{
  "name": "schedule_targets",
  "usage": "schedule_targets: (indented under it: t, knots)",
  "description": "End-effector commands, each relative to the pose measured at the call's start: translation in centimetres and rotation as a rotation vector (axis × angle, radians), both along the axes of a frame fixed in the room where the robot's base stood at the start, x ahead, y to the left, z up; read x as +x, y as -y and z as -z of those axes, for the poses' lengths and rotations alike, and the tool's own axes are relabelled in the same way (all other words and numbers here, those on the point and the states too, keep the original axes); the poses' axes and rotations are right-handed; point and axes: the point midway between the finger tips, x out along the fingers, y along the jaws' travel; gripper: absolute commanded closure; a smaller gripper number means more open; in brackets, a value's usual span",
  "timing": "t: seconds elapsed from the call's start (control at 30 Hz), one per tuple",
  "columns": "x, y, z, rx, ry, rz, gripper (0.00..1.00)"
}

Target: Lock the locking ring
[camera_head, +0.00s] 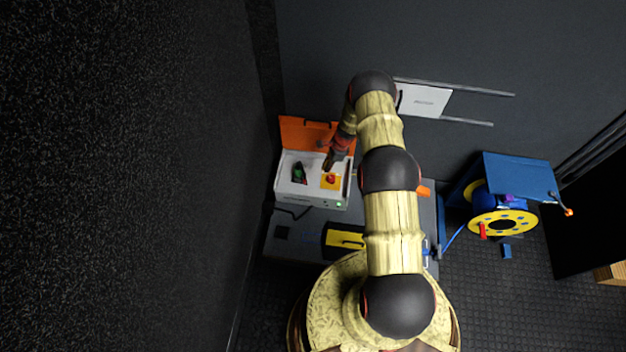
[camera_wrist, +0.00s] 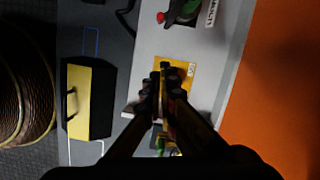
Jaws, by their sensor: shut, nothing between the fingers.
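A white box (camera_head: 312,200) with a raised orange lid (camera_head: 300,130) stands on the grey bench. In it is a yellow plate (camera_head: 327,185) with a red knob (camera_head: 331,178); the plate also shows in the wrist view (camera_wrist: 186,74). A dark green and black part (camera_head: 299,173) sits left of the plate, and a dark part with a red end (camera_wrist: 182,13) shows in the wrist view. My gripper (camera_head: 329,166) is shut and empty, over the plate; in the wrist view its fingers (camera_wrist: 165,75) cover the plate's middle. I cannot make out a separate locking ring.
A yellow and black case (camera_head: 345,240) lies on the bench in front of the box. A blue cable reel with a yellow flange (camera_head: 480,222) stands at the right. A white panel on rails (camera_head: 425,100) is on the back wall. The raised lid borders the box's back.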

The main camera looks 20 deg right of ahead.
Motion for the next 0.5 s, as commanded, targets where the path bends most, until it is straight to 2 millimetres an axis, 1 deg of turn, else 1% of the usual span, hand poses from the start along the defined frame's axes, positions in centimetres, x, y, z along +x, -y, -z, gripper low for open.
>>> schedule_targets:
  t: [0.17,0.27,0.37,0.5]
  knots:
    - [0.0,-0.1,0.1,0.000,0.000,-0.002,1.00]
    - [0.0,-0.2,0.8,0.001,-0.001,-0.002,1.00]
    - [0.0,-0.5,2.1,0.001,-0.002,-0.003,1.00]
    - [0.3,-1.1,4.7,0.002,-0.003,-0.004,1.00]
